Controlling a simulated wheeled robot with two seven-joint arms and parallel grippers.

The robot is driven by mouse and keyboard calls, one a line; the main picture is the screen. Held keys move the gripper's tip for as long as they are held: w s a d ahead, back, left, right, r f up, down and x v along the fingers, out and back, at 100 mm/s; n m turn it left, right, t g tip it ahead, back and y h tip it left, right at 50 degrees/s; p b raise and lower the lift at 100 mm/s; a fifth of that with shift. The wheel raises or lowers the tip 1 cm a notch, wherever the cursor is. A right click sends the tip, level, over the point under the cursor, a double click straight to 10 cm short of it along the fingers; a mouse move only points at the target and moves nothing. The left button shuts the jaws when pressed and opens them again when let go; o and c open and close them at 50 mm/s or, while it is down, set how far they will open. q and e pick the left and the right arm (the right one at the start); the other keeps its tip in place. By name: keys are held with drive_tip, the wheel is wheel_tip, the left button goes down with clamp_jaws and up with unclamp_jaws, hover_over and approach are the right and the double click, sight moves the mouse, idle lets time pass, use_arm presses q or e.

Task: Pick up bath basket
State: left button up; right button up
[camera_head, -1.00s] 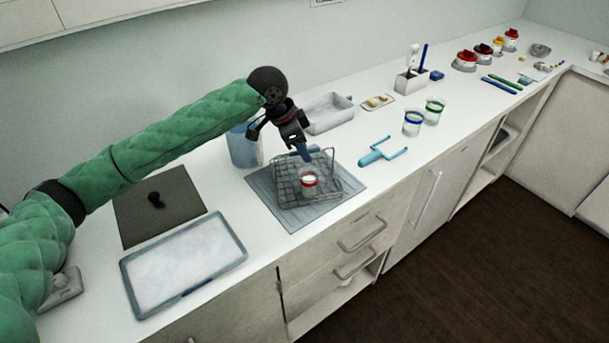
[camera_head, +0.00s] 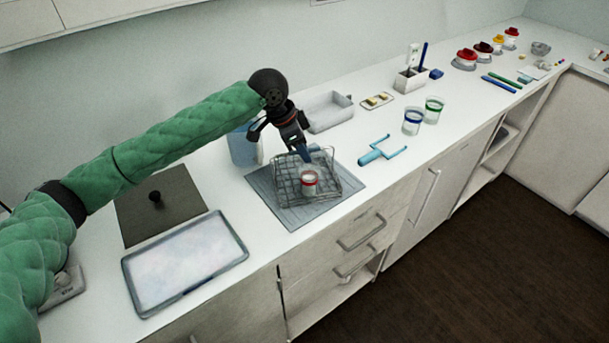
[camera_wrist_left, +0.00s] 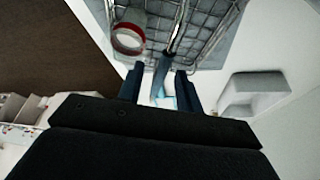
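The bath basket (camera_head: 327,192) is a wire basket on a grey mat on the counter. A small jar with a red band (camera_head: 309,184) stands in it. My left gripper (camera_head: 305,154) points down at the basket's top, above the jar's back side. In the left wrist view the two dark fingers (camera_wrist_left: 158,88) are apart, with a bluish bar (camera_wrist_left: 174,50) of the basket running into the gap between them. The basket's wire mesh (camera_wrist_left: 205,22) and the jar (camera_wrist_left: 128,38) show beyond. I cannot tell whether the fingers touch the bar. My right gripper is not in view.
The grey mat (camera_head: 292,219) lies under the basket. A blue pitcher (camera_head: 243,150) and a clear tray (camera_head: 328,112) stand behind. A light-blue forked tool (camera_head: 380,151) lies to the right, near two beakers. A metal tray (camera_head: 184,262) lies to the left. The counter's front edge is close.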

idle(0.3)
use_arm(q)
clamp_jaws()
